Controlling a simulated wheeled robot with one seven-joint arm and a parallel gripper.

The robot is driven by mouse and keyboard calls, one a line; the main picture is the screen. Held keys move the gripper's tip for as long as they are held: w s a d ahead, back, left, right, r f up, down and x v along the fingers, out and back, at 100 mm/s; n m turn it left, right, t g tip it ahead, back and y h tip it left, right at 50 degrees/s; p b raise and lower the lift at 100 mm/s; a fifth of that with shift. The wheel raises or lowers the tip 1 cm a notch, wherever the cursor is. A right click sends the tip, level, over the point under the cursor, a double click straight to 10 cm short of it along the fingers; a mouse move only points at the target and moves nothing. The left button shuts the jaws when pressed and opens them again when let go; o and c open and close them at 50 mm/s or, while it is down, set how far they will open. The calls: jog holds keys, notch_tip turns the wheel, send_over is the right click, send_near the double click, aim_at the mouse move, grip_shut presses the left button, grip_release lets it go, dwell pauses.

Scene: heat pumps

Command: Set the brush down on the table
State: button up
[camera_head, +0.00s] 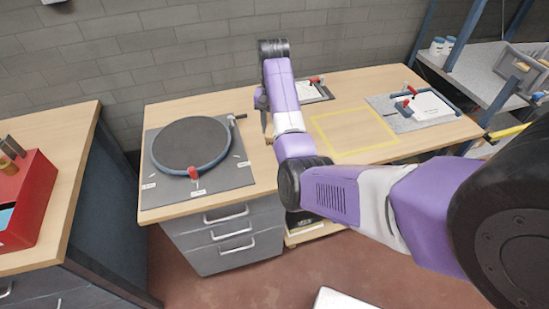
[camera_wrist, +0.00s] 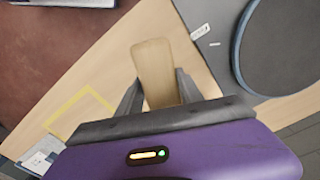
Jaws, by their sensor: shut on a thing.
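The brush is a tan, flat wooden piece (camera_wrist: 155,62) in the wrist view, between the two dark fingers of my gripper (camera_wrist: 158,86). My gripper is shut on it. In the head view my gripper (camera_head: 262,100) is partly hidden by my arm, and a small tan part of the brush (camera_head: 265,121) shows below it. The wooden table (camera_head: 355,88) is beneath; its top also shows in the wrist view (camera_wrist: 105,72). I cannot tell whether the brush touches the table.
A round dark plate (camera_head: 190,143) on a grey mat (camera_head: 235,178) is left of my gripper. A yellow taped square (camera_head: 320,138) to the right is empty. Clamped fixtures stand at the back (camera_head: 316,90) and right (camera_head: 425,105). A red box (camera_head: 30,205) sits on another table.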

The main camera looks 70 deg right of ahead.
aim_at(274, 159)
notch_tip(274, 159, down, 12)
jog(key=shift+f+p, duration=0.1)
jog(key=shift+p, duration=0.45)
jog(key=shift+f, duration=0.15)
jog(key=o, duration=1.3)
notch_tip(274, 159, up, 12)
jog(key=shift+r, duration=0.2)
jog(key=shift+d, duration=0.1)
